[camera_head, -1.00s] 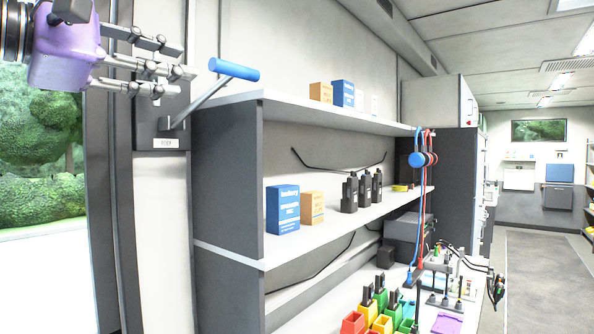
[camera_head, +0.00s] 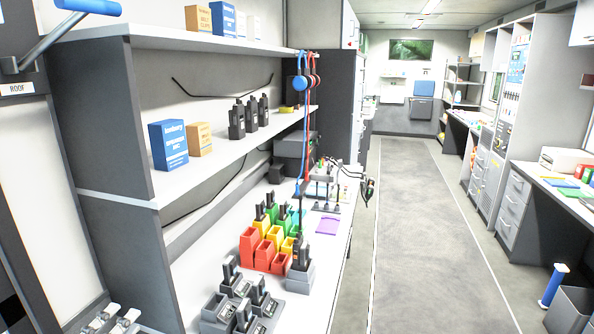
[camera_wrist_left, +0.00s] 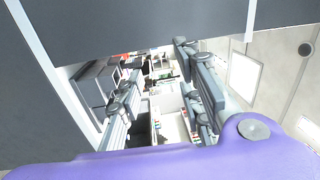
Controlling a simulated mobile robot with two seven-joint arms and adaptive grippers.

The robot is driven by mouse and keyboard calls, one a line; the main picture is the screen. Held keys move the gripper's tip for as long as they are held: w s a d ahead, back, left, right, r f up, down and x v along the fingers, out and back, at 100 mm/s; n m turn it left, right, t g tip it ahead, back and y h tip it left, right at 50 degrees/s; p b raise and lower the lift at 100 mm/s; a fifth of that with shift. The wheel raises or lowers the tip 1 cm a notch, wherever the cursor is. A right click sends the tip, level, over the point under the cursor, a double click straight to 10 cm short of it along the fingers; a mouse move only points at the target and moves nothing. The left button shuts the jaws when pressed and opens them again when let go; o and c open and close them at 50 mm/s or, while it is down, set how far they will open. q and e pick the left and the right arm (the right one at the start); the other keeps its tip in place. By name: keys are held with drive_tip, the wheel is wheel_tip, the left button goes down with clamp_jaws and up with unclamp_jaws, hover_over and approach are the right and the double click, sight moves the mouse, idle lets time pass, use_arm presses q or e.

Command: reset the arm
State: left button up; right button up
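My left gripper (camera_head: 114,316) shows only its grey fingertips at the bottom left edge of the head view, in front of the lower shelf side. The rest of the left arm is out of the head view. My right gripper is not in view. A lever with a blue handle (camera_head: 88,6) is at the top left on a dark wall plate labelled ROOF (camera_head: 17,88); the gripper is well below it, apart from it.
A wall shelf (camera_head: 215,45) holds boxes and black radios (camera_head: 250,117). Below, a white counter (camera_head: 188,292) carries red, yellow and green bins (camera_head: 265,250) and grey chargers (camera_head: 240,305). The aisle floor (camera_head: 420,240) is clear. A blue cylinder (camera_head: 553,285) stands at lower right.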

use_arm(q)
drive_tip(key=s+d+f+n+g+y+p, duration=0.1)
drive_tip(key=s+d+f+n+g+y, duration=0.15)
drive_tip(key=s+f+n, duration=0.65)
drive_tip(key=s+d+f+n+g+y+p, duration=0.1)
drive_tip(key=s+d+f+n+g+y, duration=0.2)
drive_tip(key=s+f, duration=0.65)
drive_tip(key=s+d+f+n+g, duration=0.4)
drive_tip(key=s+d+f+n, duration=0.3)
drive_tip(key=s+d+f, duration=0.2)
wheel_tip(320, 180, down, 3)
drive_tip(key=shift+s+d+r+n+h+p, duration=0.15)
drive_tip(key=shift+s+d+n+h+p, duration=0.25)
drive_tip(key=shift+s, duration=0.8)
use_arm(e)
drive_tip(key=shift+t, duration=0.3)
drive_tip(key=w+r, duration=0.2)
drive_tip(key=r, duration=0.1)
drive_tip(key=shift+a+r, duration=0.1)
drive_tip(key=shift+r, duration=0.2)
use_arm(q)
drive_tip(key=shift+a+g, duration=0.15)
drive_tip(key=shift+g, duration=0.1)
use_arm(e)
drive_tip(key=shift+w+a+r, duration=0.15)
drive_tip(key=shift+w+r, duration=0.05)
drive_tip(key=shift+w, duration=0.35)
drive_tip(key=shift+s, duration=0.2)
